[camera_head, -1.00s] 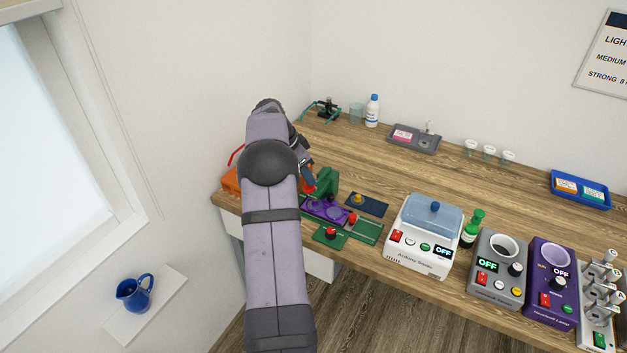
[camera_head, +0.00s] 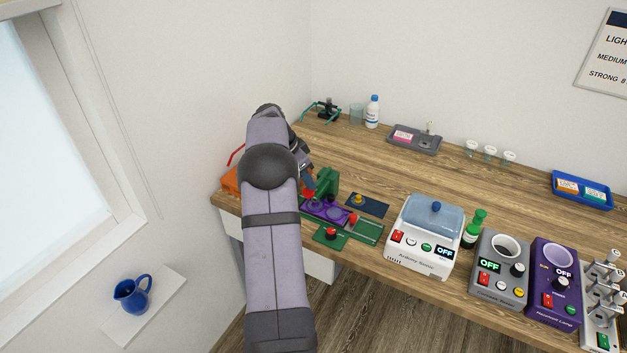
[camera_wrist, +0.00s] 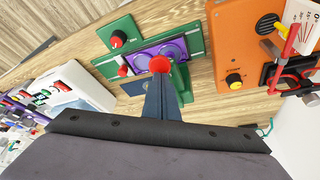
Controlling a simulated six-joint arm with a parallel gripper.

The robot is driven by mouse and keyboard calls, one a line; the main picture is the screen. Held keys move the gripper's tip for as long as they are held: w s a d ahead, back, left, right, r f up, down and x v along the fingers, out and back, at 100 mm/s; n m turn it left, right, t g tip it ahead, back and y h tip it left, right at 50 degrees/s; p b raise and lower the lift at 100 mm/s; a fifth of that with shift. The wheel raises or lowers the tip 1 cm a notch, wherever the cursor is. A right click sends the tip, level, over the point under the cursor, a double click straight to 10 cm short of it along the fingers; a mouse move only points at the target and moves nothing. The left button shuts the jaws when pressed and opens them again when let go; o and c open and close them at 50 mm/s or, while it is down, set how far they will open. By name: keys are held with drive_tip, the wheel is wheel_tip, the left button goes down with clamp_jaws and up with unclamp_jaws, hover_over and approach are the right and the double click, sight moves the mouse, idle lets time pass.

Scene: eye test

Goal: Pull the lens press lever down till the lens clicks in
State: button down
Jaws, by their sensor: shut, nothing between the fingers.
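The green lens press (camera_head: 326,184) stands at the left of the bench, partly hidden behind my arm. Its purple plate (camera_head: 318,210) with round recesses also shows in the wrist view (camera_wrist: 172,47). A red ball knob (camera_wrist: 159,64), apparently the lever's end, sits at the tips of my gripper (camera_wrist: 160,84) in the wrist view. My fingers are shut with nothing between them, and the knob appears just beyond them. I cannot tell whether they touch. The lever's shaft is mostly hidden by the fingers.
An orange device (camera_wrist: 232,45) stands close beside the press, with red clamp-like parts near it. A green plate with a red knob (camera_head: 331,232) and a second red knob (camera_head: 353,219) lie in front. A white machine with a blue lid (camera_head: 432,214) stands to the right.

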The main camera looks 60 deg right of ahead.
drive_tip(key=shift+f+b, duration=0.4)
drive_tip(key=shift+f, duration=0.2)
drive_tip(key=shift+r, duration=0.1)
idle(0.5)
wheel_tip(320, 180, up, 8)
drive_tip(key=p, duration=0.5)
idle(0.8)
